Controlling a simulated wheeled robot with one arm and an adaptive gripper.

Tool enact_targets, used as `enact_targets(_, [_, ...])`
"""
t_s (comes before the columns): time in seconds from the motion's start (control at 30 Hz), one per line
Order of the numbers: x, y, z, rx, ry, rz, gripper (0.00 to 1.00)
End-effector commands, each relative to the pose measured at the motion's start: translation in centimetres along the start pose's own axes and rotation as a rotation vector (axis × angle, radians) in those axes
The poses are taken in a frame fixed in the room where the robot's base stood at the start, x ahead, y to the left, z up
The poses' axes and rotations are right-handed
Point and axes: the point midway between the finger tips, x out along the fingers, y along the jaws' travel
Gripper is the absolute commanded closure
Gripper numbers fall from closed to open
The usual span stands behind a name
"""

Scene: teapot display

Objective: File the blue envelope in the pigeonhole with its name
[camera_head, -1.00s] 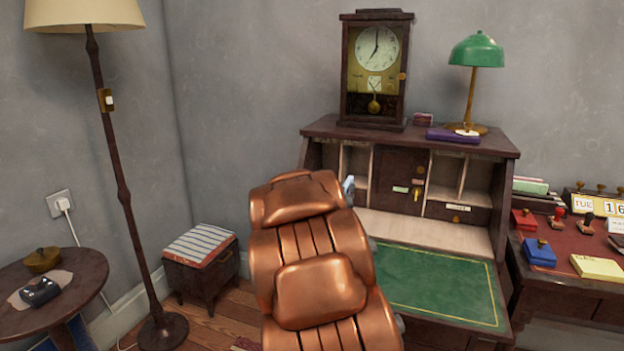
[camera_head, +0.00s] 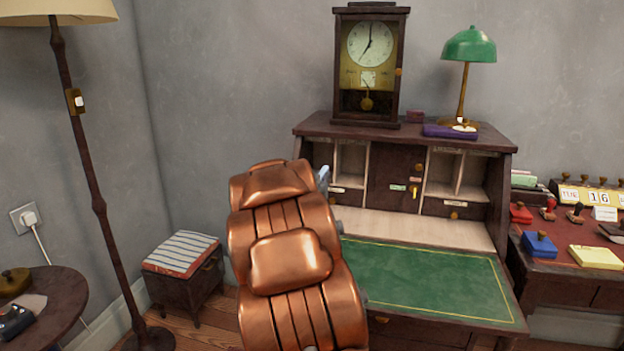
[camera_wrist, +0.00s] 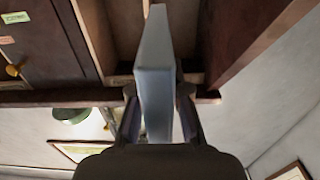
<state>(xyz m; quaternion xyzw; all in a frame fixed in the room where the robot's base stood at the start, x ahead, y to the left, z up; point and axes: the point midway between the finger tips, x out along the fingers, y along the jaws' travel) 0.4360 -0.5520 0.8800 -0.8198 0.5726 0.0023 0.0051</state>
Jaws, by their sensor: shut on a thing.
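My gripper (camera_wrist: 158,104) is shut on the blue envelope (camera_wrist: 153,70), which stands on edge between the two fingers in the wrist view. Its far end reaches toward the open pigeonholes (camera_wrist: 123,40) of the desk; I cannot tell whether it is inside one. In the head view a small part of the blue envelope (camera_head: 323,179) shows beside my copper arm, in front of the left pigeonholes (camera_head: 351,165). My arm hides the gripper there. The right pigeonholes (camera_head: 443,172) are open. Small labels show on the desk front, but I cannot read them.
The desk (camera_head: 487,206) has a dark middle door (camera_head: 391,170) with a key, and a lowered green writing surface (camera_head: 430,280). A clock (camera_head: 369,75), a green lamp (camera_head: 468,45) and a purple item (camera_head: 450,131) stand on top. A striped stool (camera_head: 182,252) is at left.

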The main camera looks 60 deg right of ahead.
Motion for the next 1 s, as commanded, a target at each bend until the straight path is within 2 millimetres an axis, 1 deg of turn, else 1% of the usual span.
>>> enact_targets(0.3, [0.9, -1.8, -0.4, -0.015, 0.011, -0.007, 1.00])
enact_targets(0.57, [2.7, -1.6, -0.6, -0.015, 0.010, -0.006, 1.00])
enact_targets(1.0, [5.2, -2.1, -0.8, -0.018, 0.013, -0.007, 1.00])
